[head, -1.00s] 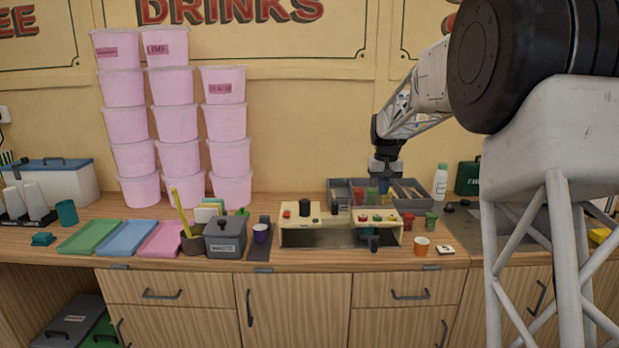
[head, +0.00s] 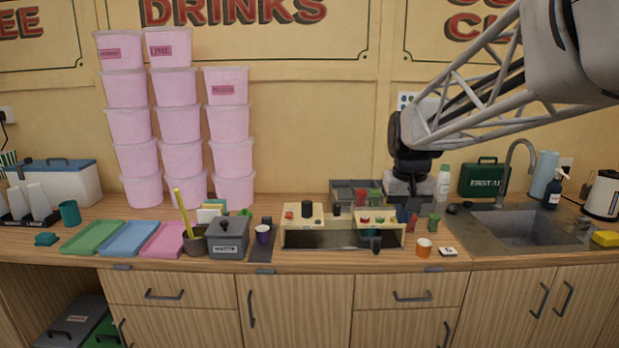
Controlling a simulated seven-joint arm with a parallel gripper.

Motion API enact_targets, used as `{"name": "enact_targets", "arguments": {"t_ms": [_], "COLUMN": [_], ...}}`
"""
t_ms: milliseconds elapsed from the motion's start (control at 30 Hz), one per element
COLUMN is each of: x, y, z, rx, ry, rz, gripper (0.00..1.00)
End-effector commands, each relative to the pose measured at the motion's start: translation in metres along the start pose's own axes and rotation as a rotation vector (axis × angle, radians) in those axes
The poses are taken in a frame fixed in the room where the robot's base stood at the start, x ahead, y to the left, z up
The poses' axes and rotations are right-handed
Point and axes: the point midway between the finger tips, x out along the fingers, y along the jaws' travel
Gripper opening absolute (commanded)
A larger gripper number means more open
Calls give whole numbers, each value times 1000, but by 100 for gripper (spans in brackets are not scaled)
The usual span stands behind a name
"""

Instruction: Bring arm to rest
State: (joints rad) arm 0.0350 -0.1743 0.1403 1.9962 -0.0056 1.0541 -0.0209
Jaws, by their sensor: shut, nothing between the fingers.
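My arm comes in from the upper right, and its wrist hangs down over the back of the counter. My gripper (head: 411,212) points down behind the right end of the cream stand (head: 343,239), in front of the grey divided tray (head: 343,194). Its fingers look small and dark at this distance, and they are shut with nothing visible between them. The gripper covers the right part of the tray. I cannot tell how far the fingertips are above the counter.
A green tub (head: 433,222), an orange cup (head: 424,248) and a white bottle (head: 443,183) stand close by. The sink (head: 515,228) and tap are to the right. Tall stacks of pink tubs (head: 181,125) rise at the left.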

Motion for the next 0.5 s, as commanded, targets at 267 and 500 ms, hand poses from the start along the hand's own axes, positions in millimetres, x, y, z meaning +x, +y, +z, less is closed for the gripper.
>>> {"name": "enact_targets", "arguments": {"t_ms": [267,500], "x": [-3,2], "y": [-5,-9], "z": [79,145], "rx": [1,3], "ry": [27,50], "rz": [0,1], "gripper": [0,0]}}
